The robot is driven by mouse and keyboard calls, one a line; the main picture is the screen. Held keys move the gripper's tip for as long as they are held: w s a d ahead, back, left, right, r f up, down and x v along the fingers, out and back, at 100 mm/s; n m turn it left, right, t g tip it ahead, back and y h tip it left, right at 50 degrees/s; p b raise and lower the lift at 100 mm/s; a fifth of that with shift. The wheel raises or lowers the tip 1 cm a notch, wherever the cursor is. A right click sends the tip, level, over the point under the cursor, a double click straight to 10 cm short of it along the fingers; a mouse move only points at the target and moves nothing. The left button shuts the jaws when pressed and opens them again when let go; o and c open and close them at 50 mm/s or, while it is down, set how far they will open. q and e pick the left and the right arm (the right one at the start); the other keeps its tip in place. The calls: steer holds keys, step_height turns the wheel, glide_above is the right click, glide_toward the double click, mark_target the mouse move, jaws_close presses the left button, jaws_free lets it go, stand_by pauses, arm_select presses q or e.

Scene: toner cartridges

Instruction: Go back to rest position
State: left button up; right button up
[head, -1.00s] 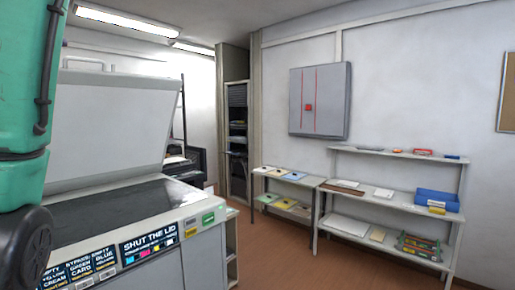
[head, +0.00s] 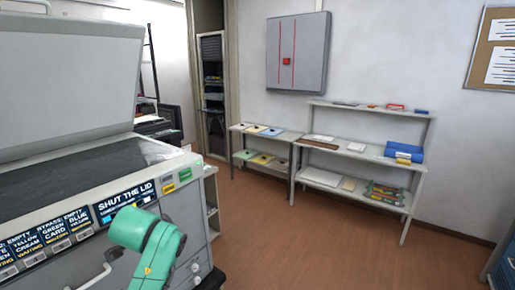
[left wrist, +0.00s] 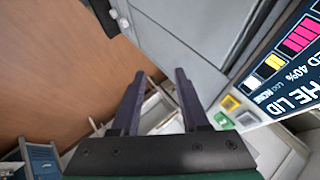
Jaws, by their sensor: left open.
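My left gripper (left wrist: 158,78) shows in the left wrist view with its two dark fingers apart and nothing between them. It hangs beside the grey printer body, clear of it as far as I can see. In the head view a green arm link of mine is in front of the printer's front, and no gripper shows there. The printer (head: 185,235) stands at the left with its lid (head: 70,75) raised. Its panel (head: 125,200) reads "SHUT THE LID". My right gripper is out of view.
A grey wall cabinet (head: 298,52) hangs above. A dark rack (head: 212,85) stands beyond the printer. The brown floor (head: 330,245) is open to the right.

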arm_select(q)
steer(key=s+d+f+n+g+h, duration=0.1)
steer(key=s+f+n+g, duration=0.2)
steer(key=s+f, duration=0.85)
steer(key=s+f+n+g+h, duration=0.15)
steer(key=s+f+n, duration=0.25)
steer(key=s+f, duration=0.8)
steer(key=s+f+g+b, duration=0.15)
steer(key=s+f, duration=0.25)
steer(key=f, duration=0.9)
steer(key=s+f+g+b, duration=0.15)
steer(key=s+f, duration=0.25)
steer(key=f, duration=0.9)
steer(key=s+a+f+b, duration=0.1)
steer(key=s+a+f, duration=0.1)
steer(key=s+f, duration=1.1)
steer(key=shift+s+a+f+y+b, duration=0.15)
steer(key=shift+s+a+y+b, duration=0.2)
steer(key=shift+s, duration=0.6)
